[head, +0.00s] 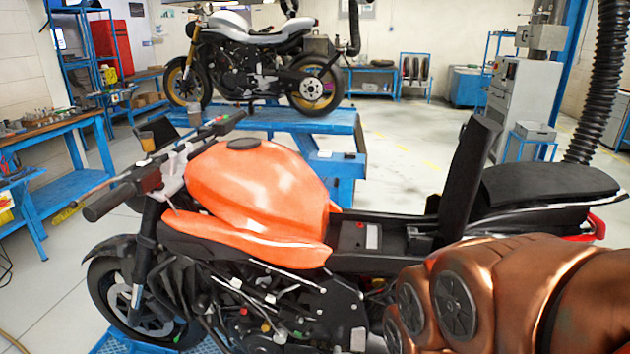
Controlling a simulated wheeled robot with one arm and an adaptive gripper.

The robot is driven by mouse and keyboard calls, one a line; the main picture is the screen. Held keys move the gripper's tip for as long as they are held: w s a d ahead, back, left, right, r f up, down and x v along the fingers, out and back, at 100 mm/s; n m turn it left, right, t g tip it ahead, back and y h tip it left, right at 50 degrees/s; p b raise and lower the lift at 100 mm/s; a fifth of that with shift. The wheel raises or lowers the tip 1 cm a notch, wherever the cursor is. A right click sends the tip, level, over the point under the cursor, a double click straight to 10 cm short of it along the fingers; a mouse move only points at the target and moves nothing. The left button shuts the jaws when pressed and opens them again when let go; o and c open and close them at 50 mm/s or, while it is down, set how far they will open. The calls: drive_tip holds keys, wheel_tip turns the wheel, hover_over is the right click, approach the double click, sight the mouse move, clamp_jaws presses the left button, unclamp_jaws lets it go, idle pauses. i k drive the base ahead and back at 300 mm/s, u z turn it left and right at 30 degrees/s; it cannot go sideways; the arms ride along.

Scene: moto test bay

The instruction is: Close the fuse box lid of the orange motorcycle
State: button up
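The orange motorcycle (255,185) stands across the front of the head view, its handlebar at the left and its tail at the right. A flat black lid-like panel (468,178) stands up steeply, leaning a little right, from the open bay behind the tank. It appears to be the raised fuse box lid. At its foot is a dark box-like recess (420,240), partly hidden. My copper-coloured arm covers the lower right, in front of the motorcycle's rear side. My gripper is not in view.
The black rear seat (550,184) lies right of the panel. A blue lift table (290,121) with a white-and-black motorcycle (262,55) stands behind. A blue workbench (60,135) is at left, a grey cabinet (522,100) at back right. Open floor (405,130) lies between.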

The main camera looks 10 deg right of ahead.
sight(421, 245)
drive_tip(key=z, duration=2.3)
drive_tip(key=k, duration=0.95)
drive_tip(key=u, duration=1.8)
drive_tip(key=i, duration=0.5)
drive_tip(key=z, duration=0.1)
